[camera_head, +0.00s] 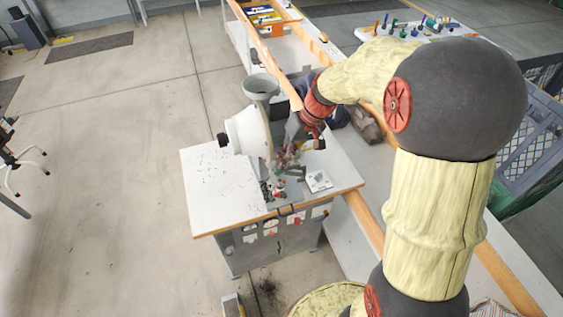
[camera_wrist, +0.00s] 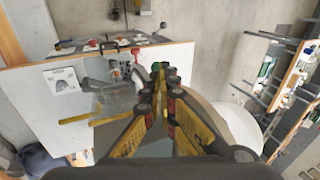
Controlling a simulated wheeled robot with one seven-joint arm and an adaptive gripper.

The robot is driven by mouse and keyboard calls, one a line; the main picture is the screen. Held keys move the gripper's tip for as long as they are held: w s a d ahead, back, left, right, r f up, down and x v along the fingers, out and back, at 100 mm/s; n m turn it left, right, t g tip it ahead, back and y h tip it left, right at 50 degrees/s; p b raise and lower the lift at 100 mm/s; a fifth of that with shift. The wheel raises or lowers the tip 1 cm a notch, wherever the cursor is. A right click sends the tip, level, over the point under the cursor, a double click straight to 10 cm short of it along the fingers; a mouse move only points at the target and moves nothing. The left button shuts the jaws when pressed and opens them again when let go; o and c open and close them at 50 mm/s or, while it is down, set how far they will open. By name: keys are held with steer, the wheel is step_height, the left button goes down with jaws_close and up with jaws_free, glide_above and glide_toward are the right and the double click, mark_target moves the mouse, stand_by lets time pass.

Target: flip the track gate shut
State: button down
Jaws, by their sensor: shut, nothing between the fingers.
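The eyelet press (camera_head: 247,130), with a white round housing and a grey funnel on top, stands on a small white-topped table. My gripper (camera_head: 287,160) is beside the press on its right, pointing down at its lower front. In the wrist view my gripper (camera_wrist: 164,72) has its yellow and black fingers together, with nothing held. Just beyond the fingertips are small metal parts and a red-tipped piece (camera_wrist: 136,52) of the press. I cannot pick out the track gate for certain among them or see how it stands. Contact with the fingertips is also unclear.
The small table (camera_head: 215,185) has a printed card (camera_head: 318,181) at the right of the press and dark specks on the left. A clear plate (camera_wrist: 118,101) lies left of my fingers in the wrist view. A long wood-edged bench runs behind. Open floor lies left.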

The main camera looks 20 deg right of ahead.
mark_target(279, 174)
steer(key=shift+x, duration=1.1)
steer(key=shift+f, duration=0.15)
steer(key=shift+s+f+t+b, duration=0.15)
steer(key=shift+s+t+b, duration=0.25)
steer(key=shift+b, duration=1.4)
steer(key=shift+s+f+t+b, duration=0.2)
steer(key=shift+t+b, duration=0.4)
steer(key=shift+b, duration=1.2)
steer(key=shift+f+b, duration=0.1)
steer(key=shift+b, duration=0.4)
steer(key=f+t+b, duration=0.1)
steer(key=t+b, duration=0.1)
steer(key=b, duration=0.6)
steer(key=s+f+n+t+b, duration=0.1)
steer(key=t+b, duration=0.1)
steer(key=b, duration=0.6)
steer(key=s+f+t+b, duration=0.1)
steer(key=f+t+b, duration=0.1)
steer(key=b, duration=0.6)
steer(key=shift+s+n+b, duration=0.15)
steer(key=shift+n+b, duration=0.25)
steer(key=shift+f+t+y+b, duration=0.1)
steer(key=shift+t+y+b, duration=0.2)
steer(key=shift+b, duration=0.55)
steer(key=shift+f+b, duration=0.15)
steer(key=shift+b, duration=0.7)
steer(key=shift+r, duration=0.3)
